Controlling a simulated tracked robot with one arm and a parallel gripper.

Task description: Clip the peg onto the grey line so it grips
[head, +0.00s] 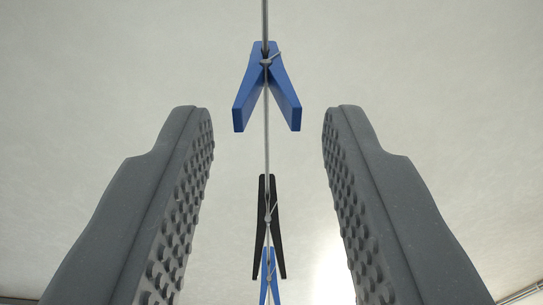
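The grey line (267,147) runs from the top edge down the middle of the head view. A blue peg (268,86) sits on the line beyond my fingertips, its two legs spread toward me. A black peg (268,228) is on the line lower in the picture, and part of another blue peg (268,277) shows below it. My gripper (268,128) is open, with one studded finger on each side of the line. Nothing is held between the fingers. I cannot tell which peg the task means.
A pale, plain surface (420,60) fills the background. A bright patch of light (328,265) shows at the lower right. A thin rail or pipe (525,291) is at the bottom right corner. The space beside the line looks free.

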